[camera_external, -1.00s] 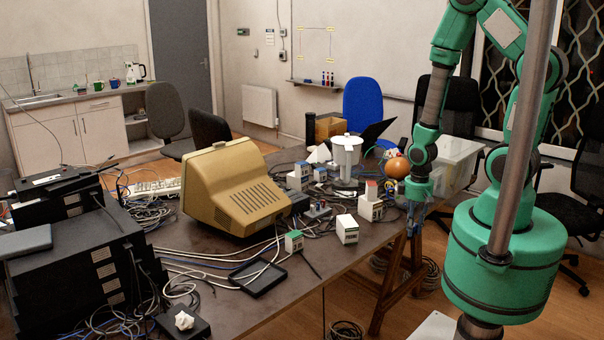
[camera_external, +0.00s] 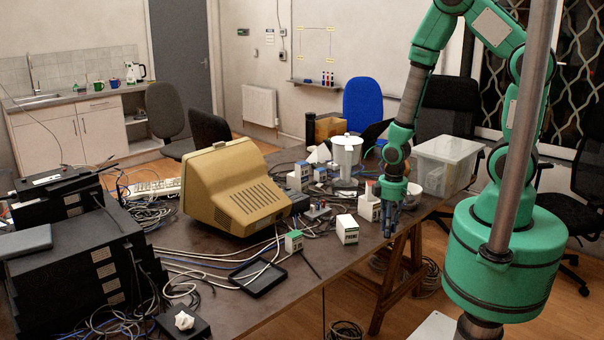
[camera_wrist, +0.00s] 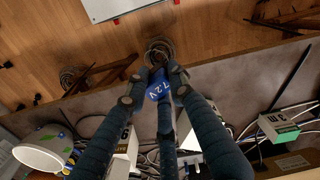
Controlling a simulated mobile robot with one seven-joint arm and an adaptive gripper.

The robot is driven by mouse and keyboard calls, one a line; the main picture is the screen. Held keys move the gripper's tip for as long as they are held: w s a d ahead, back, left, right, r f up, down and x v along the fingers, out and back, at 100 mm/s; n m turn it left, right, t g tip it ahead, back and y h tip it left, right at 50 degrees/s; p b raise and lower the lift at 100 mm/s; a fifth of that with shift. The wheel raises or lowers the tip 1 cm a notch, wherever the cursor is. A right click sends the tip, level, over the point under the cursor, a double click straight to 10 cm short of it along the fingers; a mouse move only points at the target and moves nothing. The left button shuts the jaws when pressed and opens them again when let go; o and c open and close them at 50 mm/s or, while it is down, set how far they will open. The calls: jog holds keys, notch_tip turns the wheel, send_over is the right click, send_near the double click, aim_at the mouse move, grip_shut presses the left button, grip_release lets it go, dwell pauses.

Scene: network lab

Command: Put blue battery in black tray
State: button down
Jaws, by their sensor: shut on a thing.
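The blue battery (camera_wrist: 157,90), marked with white characters, is between my gripper's fingertips in the wrist view. My gripper (camera_wrist: 160,82) is shut on it, and the fingers hide part of it. In the external view my gripper (camera_external: 387,232) points down at the table's right front edge, right of the white boxes; the battery cannot be made out clearly there. I cannot make out the tray in the wrist view.
Between my gripper and the tray stand a white box (camera_external: 347,229) and a green-and-white box (camera_external: 294,242). A white box with a red top (camera_external: 369,206) is close left of my gripper. Cables and the beige monitor (camera_external: 232,190) lie behind the tray. A clear bin (camera_external: 445,165) stands behind my gripper.

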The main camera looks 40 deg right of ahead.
jog(key=w+a+n, duration=0.2)
jog(key=a+n, duration=0.2)
jog(key=a, duration=0.7)
jog(key=w+a+n+p, duration=0.1)
jog(key=a+n, duration=0.3)
jog(key=a, duration=0.7)
jog(key=w+a+n+p, duration=0.1)
jog(key=w+a+n, duration=0.3)
jog(key=a, duration=0.7)
jog(key=shift+a+r+n, duration=0.2)
jog(key=shift+a+n, duration=0.1)
jog(key=shift+n, duration=0.1)
jog(key=shift+w, duration=0.15)
jog(key=b, duration=0.1)
send_over(259, 278)
jog(key=shift+f, duration=0.75)
jog(key=shift+f+b, duration=0.35)
jog(key=shift+f, duration=1.4)
jog(key=shift+f, duration=0.15)
